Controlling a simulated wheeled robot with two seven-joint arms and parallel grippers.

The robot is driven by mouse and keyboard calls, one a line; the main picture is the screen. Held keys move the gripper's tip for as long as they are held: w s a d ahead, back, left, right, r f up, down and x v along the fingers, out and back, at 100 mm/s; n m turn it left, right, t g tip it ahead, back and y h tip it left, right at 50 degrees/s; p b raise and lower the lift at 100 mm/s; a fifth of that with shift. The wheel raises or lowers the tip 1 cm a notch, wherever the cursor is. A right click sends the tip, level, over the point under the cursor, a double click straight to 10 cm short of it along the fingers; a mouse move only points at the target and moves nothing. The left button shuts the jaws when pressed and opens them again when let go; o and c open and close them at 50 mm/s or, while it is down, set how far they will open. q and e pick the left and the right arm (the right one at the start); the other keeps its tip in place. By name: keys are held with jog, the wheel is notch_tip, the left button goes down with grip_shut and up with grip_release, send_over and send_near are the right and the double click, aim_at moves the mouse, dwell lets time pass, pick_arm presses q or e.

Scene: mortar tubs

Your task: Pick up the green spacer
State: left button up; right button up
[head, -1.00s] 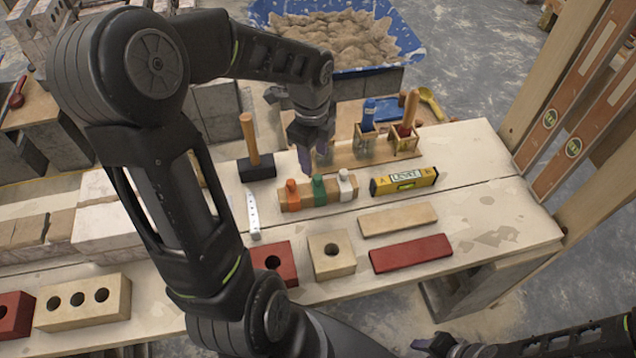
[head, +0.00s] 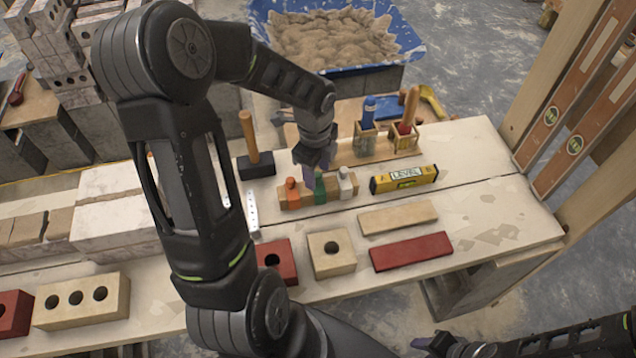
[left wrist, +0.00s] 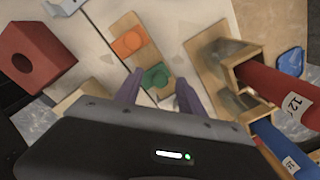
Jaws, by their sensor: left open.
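The green spacer (head: 319,188) stands on a wooden strip (head: 333,193) on the table, between an orange spacer (head: 292,191) and a white spacer (head: 345,183). My left gripper (head: 317,173) is open, just above and at the green spacer, and partly covers it in the head view. In the left wrist view the green spacer (left wrist: 156,77) shows between the two purple fingers of the left gripper (left wrist: 158,88), with the orange spacer (left wrist: 129,42) beyond. Contact cannot be told. Part of my right gripper (head: 438,343) shows at the bottom edge of the head view.
A yellow level (head: 404,180) lies right of the strip. A mallet (head: 254,150) stands left. Wooden holders with a blue (head: 368,115) and a red tool (head: 406,118) stand close behind. Bricks and a red slab (head: 411,252) lie in front; the table's right end is clear.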

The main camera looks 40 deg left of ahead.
pick_arm(q)
jog(key=shift+f, duration=0.25)
dwell(0.4)
grip_shut()
dwell(0.4)
